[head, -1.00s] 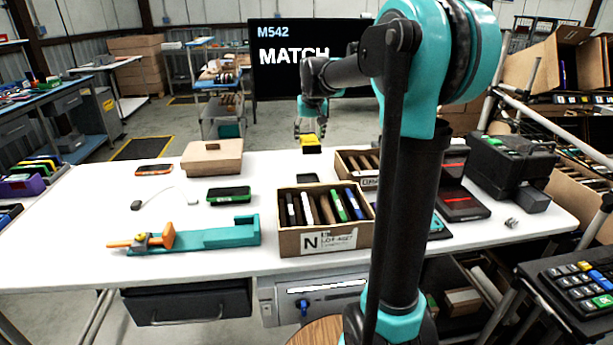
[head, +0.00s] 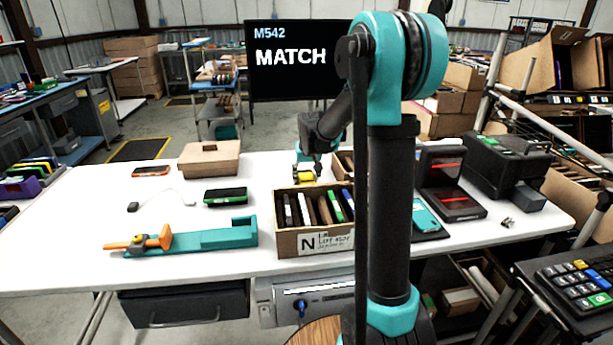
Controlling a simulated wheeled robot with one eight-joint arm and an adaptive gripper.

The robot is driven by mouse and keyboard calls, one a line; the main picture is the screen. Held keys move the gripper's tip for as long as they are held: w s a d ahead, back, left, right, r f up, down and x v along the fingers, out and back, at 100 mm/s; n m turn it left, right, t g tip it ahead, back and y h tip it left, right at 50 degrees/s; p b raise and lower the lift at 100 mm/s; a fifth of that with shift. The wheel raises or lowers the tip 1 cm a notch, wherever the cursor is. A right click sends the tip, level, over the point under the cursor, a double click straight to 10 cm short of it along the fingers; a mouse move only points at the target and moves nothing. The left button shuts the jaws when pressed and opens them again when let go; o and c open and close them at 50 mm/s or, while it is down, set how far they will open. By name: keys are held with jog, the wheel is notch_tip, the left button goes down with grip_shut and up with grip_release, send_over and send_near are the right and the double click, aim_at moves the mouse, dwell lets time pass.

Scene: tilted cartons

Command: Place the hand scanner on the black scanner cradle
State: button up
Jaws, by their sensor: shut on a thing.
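My gripper (head: 308,166) is at the far side of the white table, behind the front carton. It is shut on the hand scanner (head: 307,175), a small yellow and black thing held low, close to the tabletop. The scanner's lower part is hard to make out, and I cannot tell whether it touches anything beneath it. A small flat black piece, which may be the black scanner cradle, showed at this spot earlier. It is now hidden by the scanner, gripper or carton.
The carton marked N (head: 313,240) holds several upright items just in front of my gripper. A second carton (head: 344,163) is close on the right, partly behind my arm. A tan box (head: 209,160), a green-edged device (head: 226,196) and a teal holder (head: 215,235) lie left.

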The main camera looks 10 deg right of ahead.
jog(key=o, duration=1)
jog(key=shift+f, duration=0.1)
jog(key=v, duration=1.2)
jog(key=shift+s, duration=0.1)
